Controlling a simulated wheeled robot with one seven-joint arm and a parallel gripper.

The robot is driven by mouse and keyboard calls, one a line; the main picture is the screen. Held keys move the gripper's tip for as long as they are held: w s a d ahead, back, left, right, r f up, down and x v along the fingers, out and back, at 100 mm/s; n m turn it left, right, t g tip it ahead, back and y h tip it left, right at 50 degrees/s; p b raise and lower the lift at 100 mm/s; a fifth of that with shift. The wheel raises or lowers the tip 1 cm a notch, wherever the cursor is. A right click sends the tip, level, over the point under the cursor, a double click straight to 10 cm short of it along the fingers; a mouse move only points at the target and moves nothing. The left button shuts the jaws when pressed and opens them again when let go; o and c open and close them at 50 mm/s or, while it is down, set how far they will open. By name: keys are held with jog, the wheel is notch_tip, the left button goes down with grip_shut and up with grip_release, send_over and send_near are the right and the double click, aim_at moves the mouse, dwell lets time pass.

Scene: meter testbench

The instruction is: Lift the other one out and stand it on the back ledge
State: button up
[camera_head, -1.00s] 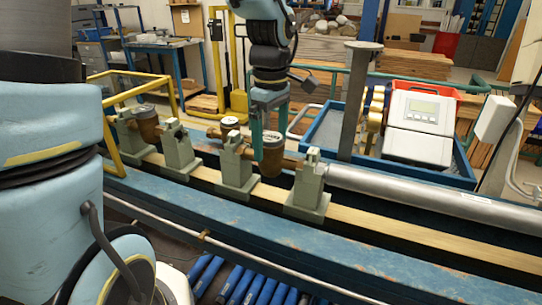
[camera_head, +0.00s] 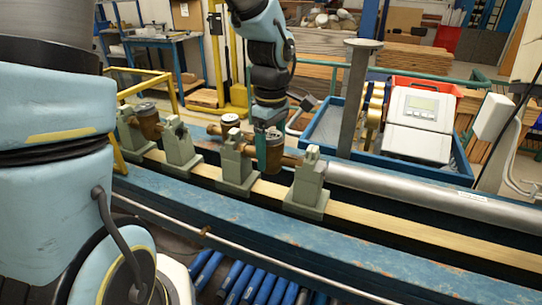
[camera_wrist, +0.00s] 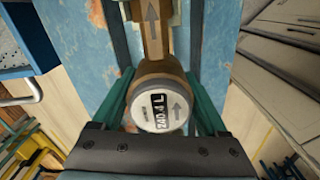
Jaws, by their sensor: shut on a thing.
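A brass water meter (camera_head: 274,156) sits between two grey-green clamp stands (camera_head: 308,182) on the bench, at the centre of the head view. My gripper (camera_head: 268,142) is above it and shut on it, one teal finger at each side. In the wrist view the meter's round white dial (camera_wrist: 157,112) faces up between my fingers, with a brown pipe end (camera_wrist: 153,40) running away from it. I cannot tell any gap under the meter. A second brass meter (camera_head: 148,122) sits between the left pair of stands. A third, white-faced meter (camera_head: 230,121) stands on the back ledge (camera_head: 200,132).
A steel pipe (camera_head: 420,190) runs right from the right clamp stand. A grey post (camera_head: 354,100) rises behind it. A blue tray (camera_head: 322,128) and a white display box (camera_head: 418,122) are at back right. A yellow frame (camera_head: 145,88) stands at left.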

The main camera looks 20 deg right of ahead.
grip_shut()
jog(key=shift+r, duration=0.1)
dwell(0.4)
notch_tip(320, 180, up, 10)
jog(key=shift+f+b, duration=0.1)
jog(key=shift+b, duration=0.85)
jog(key=w+d+f, duration=0.2)
jog(key=w+d, duration=0.1)
jog(key=d, duration=0.3)
jog(key=w+d+f+p, duration=0.1)
jog(key=w+d+f, duration=0.2)
jog(key=d, duration=0.3)
jog(key=shift+w+d+f, duration=0.15)
jog(key=shift+w+d, duration=0.25)
jog(key=shift+w, duration=0.1)
